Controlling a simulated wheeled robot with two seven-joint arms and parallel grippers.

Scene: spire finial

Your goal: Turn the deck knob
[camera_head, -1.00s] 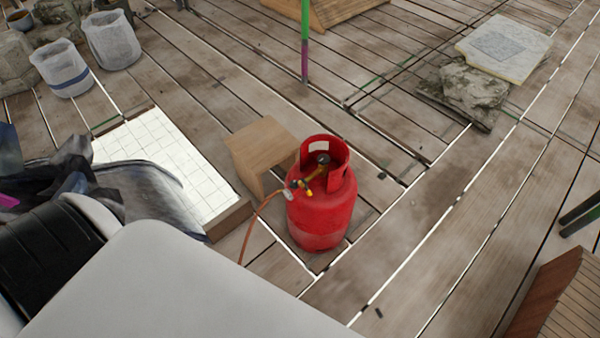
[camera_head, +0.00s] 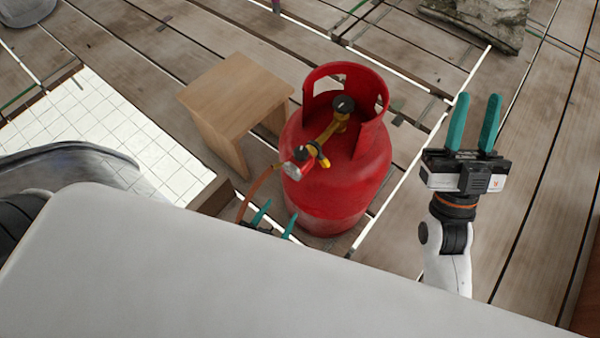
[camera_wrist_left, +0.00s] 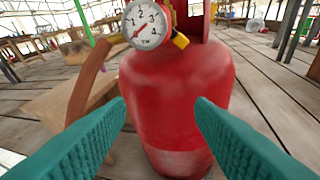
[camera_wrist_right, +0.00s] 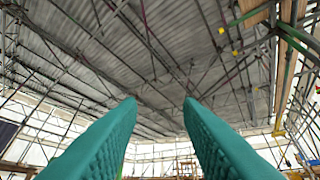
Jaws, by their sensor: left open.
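A red gas cylinder (camera_head: 335,170) stands upright on the deck in the head view. Inside its collar is a valve with a dark round knob (camera_head: 344,104) on top. A brass-yellow regulator (camera_head: 322,140) with a yellow handle and a round gauge runs from it; the gauge (camera_wrist_left: 146,25) also shows in the left wrist view. My left gripper (camera_head: 276,217) is open and empty, low in front of the cylinder, its body mostly hidden by my white body. My right gripper (camera_head: 478,100) is open and empty, raised right of the cylinder, fingers pointing up.
A wooden stool-like block (camera_head: 235,95) stands left of the cylinder, close to it. An orange hose (camera_head: 255,190) runs down from the regulator. A white tiled panel (camera_head: 110,135) lies at the left, and a stone slab (camera_head: 480,20) at the back right. Planks right of the cylinder look clear.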

